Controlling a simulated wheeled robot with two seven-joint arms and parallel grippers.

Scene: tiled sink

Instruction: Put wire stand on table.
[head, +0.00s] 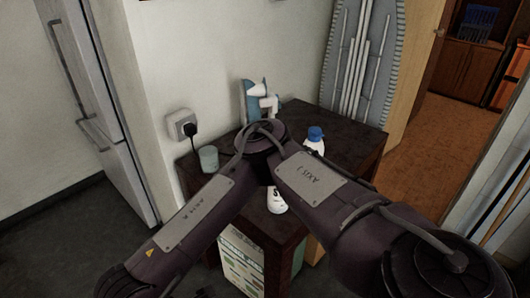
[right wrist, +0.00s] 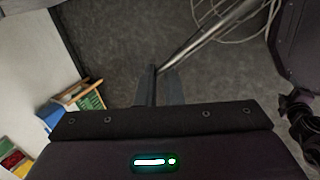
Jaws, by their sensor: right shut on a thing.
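The wire stand (right wrist: 205,35) shows in the right wrist view as metal rods running to the upper right, with thin wire loops beyond. My right gripper (right wrist: 159,82) is shut on one end of a rod, above grey floor. The rest of the stand is cut off by the frame. In the head view my bent arm crosses in front of the dark table (head: 350,128) and hides part of its top. Neither gripper nor the wire stand shows in the head view.
On the table are a blue-and-white iron-like object (head: 252,100), a grey cup (head: 208,158) and a blue-capped white bottle (head: 315,143). Another white bottle (head: 277,203) shows below my elbow. An ironing board (head: 372,55) leans behind. The table's back right looks bare.

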